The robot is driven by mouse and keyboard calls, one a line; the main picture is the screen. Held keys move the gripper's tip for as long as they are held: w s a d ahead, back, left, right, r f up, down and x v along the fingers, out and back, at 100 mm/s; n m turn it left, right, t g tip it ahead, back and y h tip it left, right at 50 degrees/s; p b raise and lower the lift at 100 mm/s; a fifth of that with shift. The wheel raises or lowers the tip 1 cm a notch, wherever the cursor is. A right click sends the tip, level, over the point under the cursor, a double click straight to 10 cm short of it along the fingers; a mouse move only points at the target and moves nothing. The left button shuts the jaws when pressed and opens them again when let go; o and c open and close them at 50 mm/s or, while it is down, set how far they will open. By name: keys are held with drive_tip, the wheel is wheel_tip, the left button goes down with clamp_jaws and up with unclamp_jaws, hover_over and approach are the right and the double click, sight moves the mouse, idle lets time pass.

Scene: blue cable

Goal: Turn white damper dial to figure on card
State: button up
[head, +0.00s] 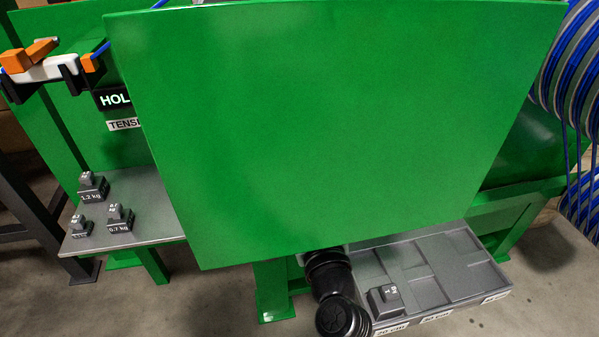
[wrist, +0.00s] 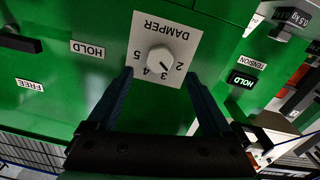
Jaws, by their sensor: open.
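The white damper dial (wrist: 159,60) sits on a white square plate (wrist: 178,34) marked DAMPER, on a green panel, in the wrist view. The plate appears upside down there, with figures 2, 3, 4 and 5 showing around the dial. A small dark mark shows on the dial's lower right, towards the side between 3 and 2; its exact setting is too small to tell. My gripper (wrist: 159,75) is open, its two dark fingers reaching to either side of the dial. Contact cannot be told. In the head view a large green panel hides the dial. I see no card with a figure.
Wrist view: HOLD label (wrist: 87,49), FREE label (wrist: 30,85), black HOLD sign (wrist: 242,80) and TENSION label (wrist: 254,62). Head view: green panel (head: 330,120), grey shelf (head: 150,205) with weights (head: 92,188), compartmented grey tray (head: 455,255) with a weight (head: 385,300), blue cable coils (head: 575,70).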

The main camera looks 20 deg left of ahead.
drive_tip(key=x, duration=0.6)
drive_tip(key=shift+w+a, duration=0.15)
drive_tip(key=shift+w, duration=0.15)
clamp_jaws()
drive_tip(key=shift+m, duration=0.5)
drive_tip(key=m+p, duration=0.3)
drive_tip(key=m, duration=1.5)
drive_tip(key=shift+m, duration=0.5)
